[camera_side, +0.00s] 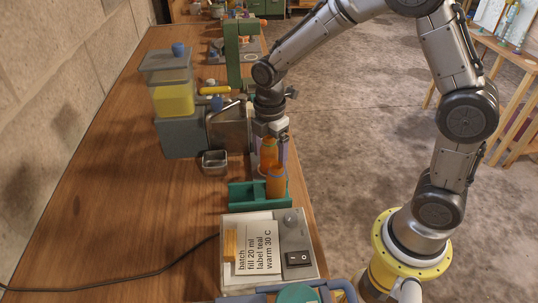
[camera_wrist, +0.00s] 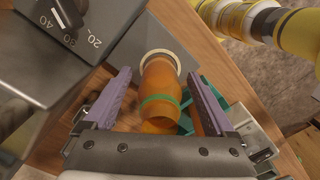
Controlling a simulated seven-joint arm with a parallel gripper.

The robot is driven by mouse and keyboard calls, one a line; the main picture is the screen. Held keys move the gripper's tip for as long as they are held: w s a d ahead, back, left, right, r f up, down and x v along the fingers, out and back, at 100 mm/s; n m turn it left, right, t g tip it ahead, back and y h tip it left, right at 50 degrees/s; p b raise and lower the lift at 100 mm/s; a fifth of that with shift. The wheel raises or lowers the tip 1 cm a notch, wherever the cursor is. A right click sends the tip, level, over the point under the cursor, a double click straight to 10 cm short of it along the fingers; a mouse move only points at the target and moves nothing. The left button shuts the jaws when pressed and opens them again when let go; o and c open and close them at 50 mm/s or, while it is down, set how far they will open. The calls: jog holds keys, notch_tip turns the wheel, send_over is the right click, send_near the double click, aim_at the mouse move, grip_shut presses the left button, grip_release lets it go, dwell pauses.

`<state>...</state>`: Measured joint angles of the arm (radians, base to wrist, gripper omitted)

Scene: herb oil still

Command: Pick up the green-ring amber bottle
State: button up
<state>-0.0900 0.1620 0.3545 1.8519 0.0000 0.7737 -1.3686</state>
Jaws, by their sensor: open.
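The amber bottle with a green ring (camera_wrist: 160,90) stands between the two purple fingers of my gripper (camera_wrist: 160,76) in the wrist view. The fingers are open, one on each side, with a visible gap to the bottle on the left. In the side view my gripper (camera_side: 271,140) points down over an amber bottle (camera_side: 268,148), whose ring I cannot make out there. A second amber bottle (camera_side: 276,182) with a bluish ring stands in front of it, at the green holder (camera_side: 245,194).
A grey machine (camera_side: 182,137) with a yellow-filled tank (camera_side: 173,98) stands left of my gripper. A small metal cup (camera_side: 215,162) sits beside it. A control box with a note (camera_side: 265,245) is in front of the holder. The left part of the wooden bench (camera_side: 110,190) is clear.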

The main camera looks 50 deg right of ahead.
jog(key=shift+f, duration=0.5)
grip_shut()
jog(key=shift+r, duration=0.15)
